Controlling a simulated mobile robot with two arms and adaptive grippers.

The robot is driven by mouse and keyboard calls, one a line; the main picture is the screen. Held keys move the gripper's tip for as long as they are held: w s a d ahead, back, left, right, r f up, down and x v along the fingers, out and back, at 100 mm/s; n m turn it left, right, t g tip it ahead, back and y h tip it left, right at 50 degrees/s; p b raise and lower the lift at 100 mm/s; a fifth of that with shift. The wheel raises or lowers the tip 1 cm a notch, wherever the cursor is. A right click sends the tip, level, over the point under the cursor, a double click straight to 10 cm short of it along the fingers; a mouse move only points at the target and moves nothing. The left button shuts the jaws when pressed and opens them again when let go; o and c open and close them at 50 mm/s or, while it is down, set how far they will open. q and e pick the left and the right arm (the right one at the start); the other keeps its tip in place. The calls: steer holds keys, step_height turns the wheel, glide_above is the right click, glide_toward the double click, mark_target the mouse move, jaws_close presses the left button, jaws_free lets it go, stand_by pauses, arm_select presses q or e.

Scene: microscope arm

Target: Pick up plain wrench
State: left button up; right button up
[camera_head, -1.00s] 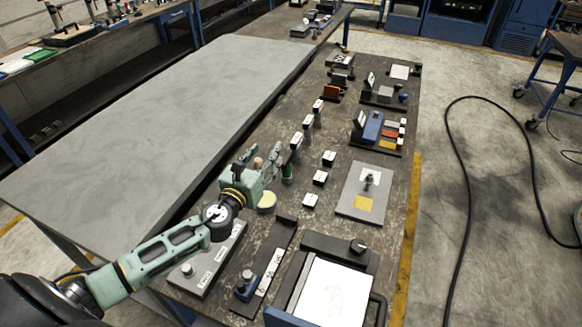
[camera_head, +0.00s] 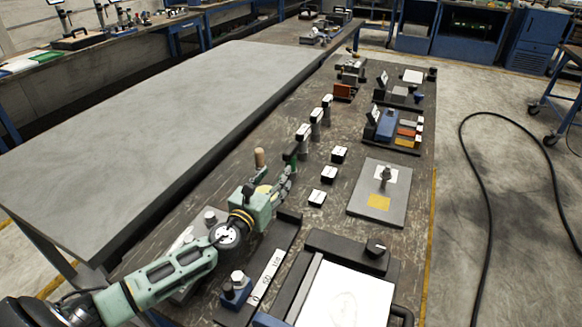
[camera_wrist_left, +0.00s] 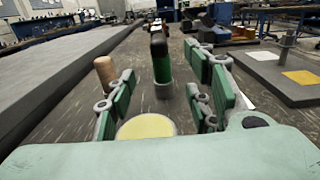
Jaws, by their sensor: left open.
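My left gripper (camera_head: 283,183) is open and empty, low over the dark worktable. In the left wrist view its green-padded fingers (camera_wrist_left: 160,85) stand apart. A black-and-green upright handle (camera_wrist_left: 160,62) shows ahead between them, apart from both; in the head view that handle (camera_head: 290,157) is just beyond the fingers. A wooden handle (camera_wrist_left: 105,72) stands by the left finger, and a pale yellow disc (camera_wrist_left: 146,127) lies close in front of the palm. I cannot make out a plain wrench for certain. My right gripper is not in view.
Upright items with white tags (camera_head: 303,132) stand in a row beyond the green handle. Small black blocks with white tops (camera_head: 329,174) lie to the right. A grey plate with a post (camera_head: 365,208) and a black-framed panel (camera_head: 345,297) are farther right and nearer.

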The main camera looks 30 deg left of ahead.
mark_target(290, 155)
arm_select(q)
steer(key=w, duration=0.7)
steer(key=w+b, duration=0.1)
steer(key=w, duration=0.3)
steer(key=shift+w+a, duration=0.25)
steer(key=shift+a, duration=0.05)
steer(key=shift+c, duration=0.5)
jaws_close()
steer(key=shift+r, duration=0.15)
